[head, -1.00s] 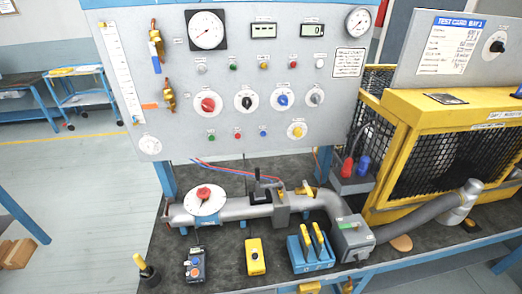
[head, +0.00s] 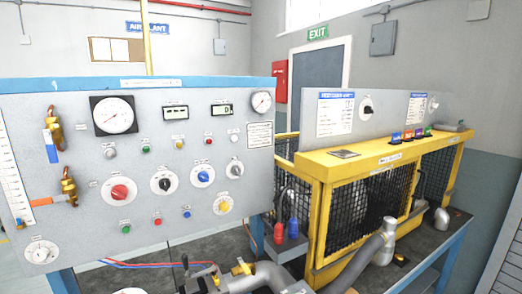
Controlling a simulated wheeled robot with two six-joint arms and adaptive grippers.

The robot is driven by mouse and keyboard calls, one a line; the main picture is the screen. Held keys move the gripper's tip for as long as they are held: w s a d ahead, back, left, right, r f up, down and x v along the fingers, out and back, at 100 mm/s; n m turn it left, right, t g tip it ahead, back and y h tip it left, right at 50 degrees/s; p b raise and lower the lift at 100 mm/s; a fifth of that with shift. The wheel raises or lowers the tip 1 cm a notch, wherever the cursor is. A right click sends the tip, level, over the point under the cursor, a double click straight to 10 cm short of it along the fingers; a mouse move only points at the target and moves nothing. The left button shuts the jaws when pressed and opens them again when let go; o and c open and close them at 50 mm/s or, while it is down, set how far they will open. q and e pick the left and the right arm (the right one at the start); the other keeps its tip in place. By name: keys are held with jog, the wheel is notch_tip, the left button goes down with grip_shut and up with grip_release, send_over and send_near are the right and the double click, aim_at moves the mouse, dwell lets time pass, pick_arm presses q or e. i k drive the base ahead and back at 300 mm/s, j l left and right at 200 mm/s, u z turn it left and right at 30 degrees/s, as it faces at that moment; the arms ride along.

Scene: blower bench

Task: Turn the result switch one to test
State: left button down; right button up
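A grey sloped panel (head: 310,123) at the right carries two rotary switches with dark pointers on pale round plates. The left switch (head: 367,106) sits beside a white and blue test card (head: 336,113). The right switch (head: 433,103) sits beside a second card (head: 415,107). The left one is probably result switch one, but its label is too small to read. Its pointer looks near upright; I cannot tell which position it marks. Neither of my grippers is in view.
A large grey panel (head: 75,110) with gauges, coloured knobs and buttons stands at the left. Below the switches is a yellow mesh guard (head: 322,180), with several coloured items (head: 408,135) on its top. A grey pipe (head: 365,255) runs in front. Room in front of the switches looks clear.

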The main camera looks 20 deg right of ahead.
aim_at(368, 109)
jog(key=z, duration=1.65)
jog(key=l+u, duration=0.1)
jog(key=u, duration=0.6)
jog(key=i+l+u, duration=0.1)
jog(key=u, duration=0.25)
jog(key=l+u, duration=0.25)
jog(key=l, duration=0.45)
jog(key=l+u, duration=0.25)
jog(key=l, duration=0.45)
jog(key=k+l+u, duration=0.15)
jog(key=l+u, duration=0.15)
jog(key=l, duration=0.35)
